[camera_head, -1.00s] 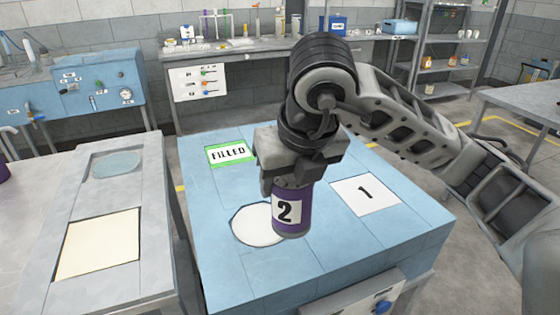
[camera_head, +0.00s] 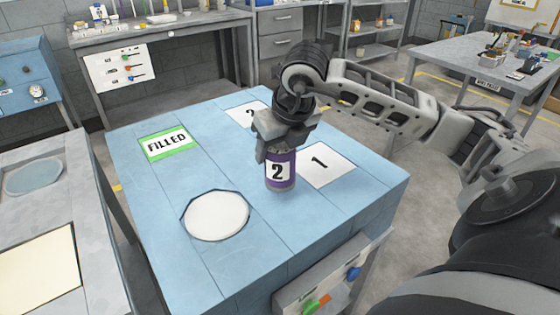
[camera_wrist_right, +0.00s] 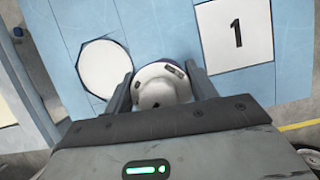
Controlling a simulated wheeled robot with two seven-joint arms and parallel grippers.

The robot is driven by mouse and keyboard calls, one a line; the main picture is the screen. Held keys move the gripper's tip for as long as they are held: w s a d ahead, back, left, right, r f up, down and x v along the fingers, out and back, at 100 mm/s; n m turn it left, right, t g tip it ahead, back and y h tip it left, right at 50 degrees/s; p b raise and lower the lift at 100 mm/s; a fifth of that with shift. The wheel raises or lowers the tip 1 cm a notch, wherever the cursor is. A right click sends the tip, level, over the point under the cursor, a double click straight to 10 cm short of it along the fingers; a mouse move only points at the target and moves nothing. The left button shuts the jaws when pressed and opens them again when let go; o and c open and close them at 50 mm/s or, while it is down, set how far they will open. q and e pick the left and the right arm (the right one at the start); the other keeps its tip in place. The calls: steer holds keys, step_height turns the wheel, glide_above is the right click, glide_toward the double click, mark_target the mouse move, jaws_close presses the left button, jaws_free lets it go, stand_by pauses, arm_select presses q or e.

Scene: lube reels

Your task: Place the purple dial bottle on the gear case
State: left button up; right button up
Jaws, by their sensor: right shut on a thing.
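The purple bottle (camera_head: 280,170) has a white label with a black 2. My right gripper (camera_head: 278,150) is shut on its top and holds it upright over the blue-topped case, between the white round pad and the square marked 1. I cannot tell whether its base touches the surface. In the right wrist view the bottle's pale cap (camera_wrist_right: 160,86) sits between the two fingers. No dial can be made out on the bottle. The blue-topped case (camera_head: 235,270) fills the middle of the head view. My left gripper is not in view.
The case top carries a white round pad (camera_head: 216,216), a green-edged FILLED label (camera_head: 168,145), a square marked 1 (camera_head: 322,163) and a partly hidden square marked 2 (camera_head: 243,115). A grey table (camera_head: 80,185) stands at left. A control box (camera_head: 328,290) sits on the case's front.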

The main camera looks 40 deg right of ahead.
steer(key=shift+d+f, duration=0.25)
steer(key=shift+d, duration=0.05)
steer(key=shift+w+d+f, duration=0.1)
steer(key=shift+f, duration=0.85)
steer(key=shift+w+d+f, duration=0.1)
steer(key=shift+f, duration=0.8)
steer(key=shift+f, duration=0.15)
steer(key=o, duration=1.2)
steer(key=shift+s, duration=0.1)
steer(key=shift+c, duration=0.2)
